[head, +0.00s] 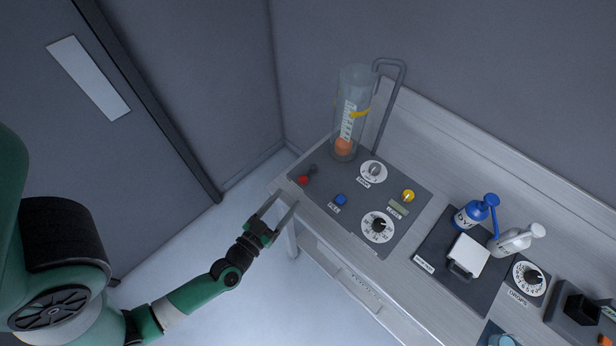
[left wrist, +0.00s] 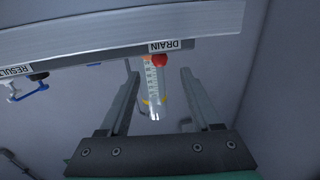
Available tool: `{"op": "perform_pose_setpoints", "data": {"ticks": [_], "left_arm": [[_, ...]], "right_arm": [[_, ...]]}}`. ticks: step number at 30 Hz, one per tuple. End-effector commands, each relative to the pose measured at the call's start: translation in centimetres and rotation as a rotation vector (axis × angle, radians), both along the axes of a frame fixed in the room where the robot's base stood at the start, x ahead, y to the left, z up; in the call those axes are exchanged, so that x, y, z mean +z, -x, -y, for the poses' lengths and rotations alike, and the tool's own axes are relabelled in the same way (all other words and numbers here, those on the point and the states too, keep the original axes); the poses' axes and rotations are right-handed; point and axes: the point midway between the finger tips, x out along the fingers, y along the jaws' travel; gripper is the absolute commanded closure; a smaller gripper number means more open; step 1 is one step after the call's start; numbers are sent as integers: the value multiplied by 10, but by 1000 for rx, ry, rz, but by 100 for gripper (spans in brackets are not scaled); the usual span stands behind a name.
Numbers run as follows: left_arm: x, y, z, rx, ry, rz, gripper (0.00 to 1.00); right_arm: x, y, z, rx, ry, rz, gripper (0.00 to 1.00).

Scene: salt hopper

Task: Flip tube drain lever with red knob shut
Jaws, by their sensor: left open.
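The drain lever's red knob (head: 303,180) is at the left front corner of the dark panel (head: 333,219) in the head view, with a dark pivot beside it. In the left wrist view the red knob (left wrist: 159,60) shows by the DRAIN label (left wrist: 165,46), between the fingers but beyond their tips. My left gripper (head: 281,203) is open and empty, just off the bench's front edge, apart from the knob. The clear tube (head: 352,110) stands upright behind the lever with an orange piece at its bottom. The lever's exact angle is too small to tell.
The panel also holds a blue button (head: 340,199), a yellow knob (head: 407,195) and dials (head: 377,227). A grey bent pipe (head: 401,85) rises behind the tube. Blue and white bottles (head: 474,213) stand farther right. Floor space is free left of the bench.

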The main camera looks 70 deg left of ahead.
Motion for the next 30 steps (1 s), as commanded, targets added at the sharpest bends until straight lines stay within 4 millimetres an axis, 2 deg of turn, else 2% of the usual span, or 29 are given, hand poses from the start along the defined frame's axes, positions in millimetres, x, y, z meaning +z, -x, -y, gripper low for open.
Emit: {"op": "perform_pose_setpoints", "data": {"ticks": [5, 12, 15, 20, 27, 30], "left_arm": [[-1, -24, -17, 3, -3, 5, 36], [1, -70, -46, 0, -2, 5, 36], [0, -83, -54, -1, -1, 3, 36], [0, -94, -60, -2, -1, 1, 36], [0, -94, -61, -2, -1, 1, 36], [0, -94, -61, -2, -1, 1, 54]], "right_arm": [[-9, 0, 0, 0, 0, 0, 50], [-14, 0, 0, 0, 0, -1, 50], [-15, 0, 0, 0, 0, -1, 50], [-15, 0, 0, 0, 0, -1, 50], [-15, 0, 0, 0, 0, -1, 50], [-15, 0, 0, 0, 0, -1, 50]]}}
